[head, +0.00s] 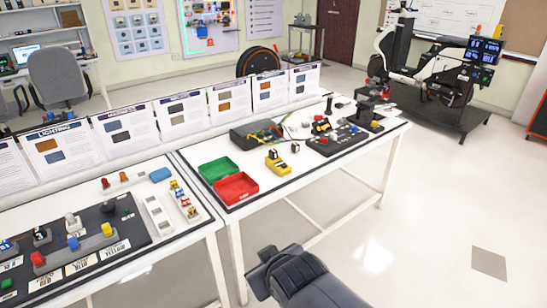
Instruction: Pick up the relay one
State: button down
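I cannot tell for sure which part is relay one. A yellow and black block (277,161) stands on the right table beside the red tray. My gripper (266,266), dark grey, is at the bottom centre, in front of the tables and apart from all parts. Its fingers are not clear.
A green tray (218,169) and a red tray (236,188) lie on the right table (258,206). A black box with wires (258,133) and a dark component board (337,140) are behind. Upright posters line the back edges. The floor (400,230) at right is clear.

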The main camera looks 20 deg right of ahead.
aim_at(272, 154)
jog(key=i+l, duration=0.2)
jog(key=i, duration=0.3)
jog(key=i+l+u, duration=0.15)
jog(key=i, duration=0.4)
jog(key=i+l, duration=0.3)
jog(key=i, duration=0.2)
jog(key=u, duration=0.05)
